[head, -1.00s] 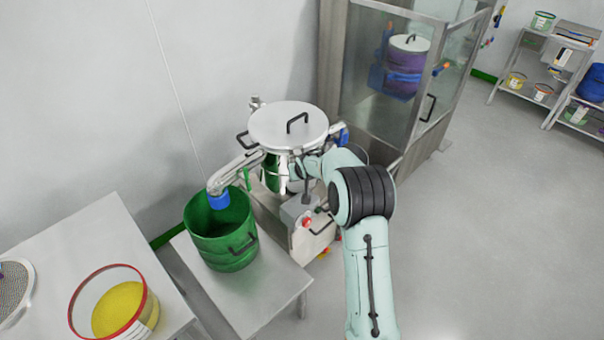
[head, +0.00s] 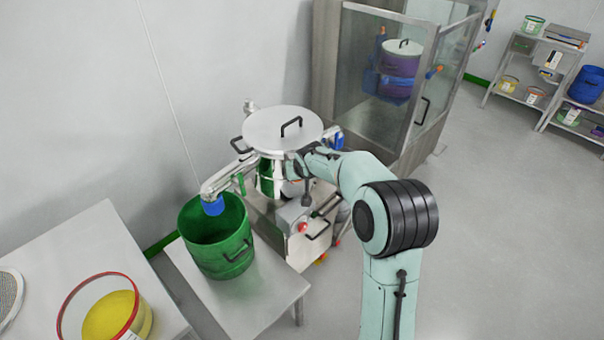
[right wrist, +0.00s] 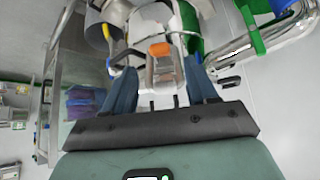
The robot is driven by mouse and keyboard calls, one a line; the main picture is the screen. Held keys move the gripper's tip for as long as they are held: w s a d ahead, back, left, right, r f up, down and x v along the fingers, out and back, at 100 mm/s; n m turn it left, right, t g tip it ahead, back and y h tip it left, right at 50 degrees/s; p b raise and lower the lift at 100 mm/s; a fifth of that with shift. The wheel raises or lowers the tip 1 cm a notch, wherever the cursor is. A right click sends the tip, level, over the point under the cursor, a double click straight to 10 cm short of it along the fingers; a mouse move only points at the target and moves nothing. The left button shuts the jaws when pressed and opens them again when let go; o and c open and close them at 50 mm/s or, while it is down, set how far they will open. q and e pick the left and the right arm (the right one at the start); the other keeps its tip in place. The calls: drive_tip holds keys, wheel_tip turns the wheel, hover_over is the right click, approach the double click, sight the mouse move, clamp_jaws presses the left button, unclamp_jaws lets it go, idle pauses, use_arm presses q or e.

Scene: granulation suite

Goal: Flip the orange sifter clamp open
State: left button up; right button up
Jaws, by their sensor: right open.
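The sifter (head: 283,130) is a steel drum with a flat round lid and black handles, standing beyond the green drum. Its orange clamp (right wrist: 159,49) shows in the right wrist view, on the sifter's side near the top middle. My right gripper (right wrist: 160,72) is open, its two blue fingers to the left and right of the clamp and pointing toward it. I cannot tell whether they touch it. In the head view my right arm reaches to the sifter's right side, and the clamp is hidden there. My left gripper is not in view.
An open green drum (head: 220,246) stands on a low steel table (head: 262,310) under the sifter's blue-ended outlet pipe (head: 214,204). A bench with a red-rimmed tub of yellow powder (head: 112,315) is at lower left. A glass-walled cabinet (head: 350,65) stands behind. The floor at right is clear.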

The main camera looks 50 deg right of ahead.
drive_tip(key=shift+v, duration=2.4)
drive_tip(key=shift+w, duration=0.1)
drive_tip(key=s+a+f+n+g+y, duration=0.1)
drive_tip(key=a+f+y, duration=0.1)
drive_tip(key=a+f, duration=0.65)
drive_tip(key=s+a+f+n+g+y, duration=0.15)
drive_tip(key=a+f, duration=0.35)
drive_tip(key=f, duration=0.6)
drive_tip(key=s+a+f+n+g+y, duration=0.1)
drive_tip(key=a+f+y, duration=0.1)
drive_tip(key=a+f, duration=0.65)
drive_tip(key=s+a+f+g+y, duration=0.1)
drive_tip(key=s+a+f, duration=0.5)
drive_tip(key=s+a, duration=0.2)
drive_tip(key=s+a+f+g+y, duration=0.1)
drive_tip(key=s+a+f+g, duration=0.1)
drive_tip(key=s+a+f, duration=0.5)
drive_tip(key=s, duration=0.6)
drive_tip(key=shift+s+a, duration=0.25)
drive_tip(key=shift+a, duration=0.15)
drive_tip(key=shift+g+y, duration=0.25)
drive_tip(key=shift+c, duration=1.4)
drive_tip(key=shift+d, duration=0.1)
